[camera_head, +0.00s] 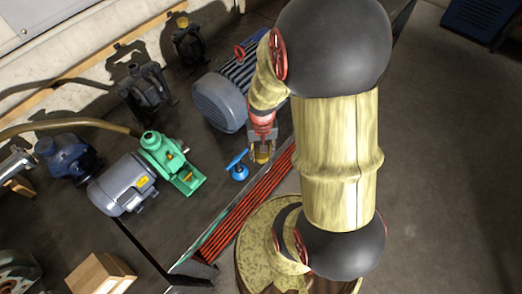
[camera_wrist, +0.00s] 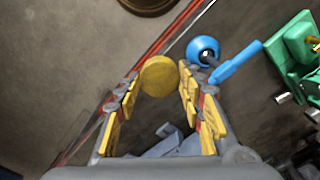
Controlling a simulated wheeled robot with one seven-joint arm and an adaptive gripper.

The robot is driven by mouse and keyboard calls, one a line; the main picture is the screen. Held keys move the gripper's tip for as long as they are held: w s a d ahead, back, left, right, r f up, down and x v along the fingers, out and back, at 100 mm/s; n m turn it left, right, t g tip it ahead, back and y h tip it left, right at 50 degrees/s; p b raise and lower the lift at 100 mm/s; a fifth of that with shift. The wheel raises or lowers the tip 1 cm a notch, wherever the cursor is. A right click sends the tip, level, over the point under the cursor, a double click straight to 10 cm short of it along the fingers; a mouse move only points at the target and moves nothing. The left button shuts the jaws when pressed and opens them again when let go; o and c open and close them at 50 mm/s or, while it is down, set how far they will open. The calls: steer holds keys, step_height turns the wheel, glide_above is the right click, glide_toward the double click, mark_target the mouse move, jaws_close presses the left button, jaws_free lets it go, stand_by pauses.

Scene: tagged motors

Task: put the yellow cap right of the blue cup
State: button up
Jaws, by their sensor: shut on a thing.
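The yellow cap (camera_wrist: 160,77) is round and sits between the fingertips of my gripper (camera_wrist: 159,74), which is shut on it. In the head view my gripper (camera_head: 262,152) points down with the yellow cap (camera_head: 263,158) low between its fingers. The blue cup (camera_head: 239,173) stands on the dark table just left of and slightly below my gripper there. In the wrist view the blue cup (camera_wrist: 203,49) is right of and above the cap, apart from it, with a dark opening. Whether the cap touches the table is unclear.
A blue bar (camera_wrist: 236,63) lies against or beside the cup. A green pump (camera_head: 171,160) with a grey motor (camera_head: 122,184) is to the left. A large grey motor (camera_head: 220,101) is behind my gripper. Red bars (camera_head: 246,206) run along the table's near edge.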

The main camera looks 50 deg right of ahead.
steer(key=w+d+f+b, duration=0.1)
steer(key=w+f, duration=0.1)
steer(key=w+d+f+b, duration=0.4)
steer(key=f, duration=0.1)
steer(key=f+b, duration=0.2)
steer(key=b, duration=0.1)
steer(key=shift+w+d+f, duration=0.2)
steer(key=shift+d+f, duration=0.1)
steer(key=shift+f, duration=0.5)
steer(key=shift+f+b, duration=0.15)
steer(key=shift+b, duration=0.15)
steer(key=o, duration=0.7)
steer(key=shift+o, duration=0.2)
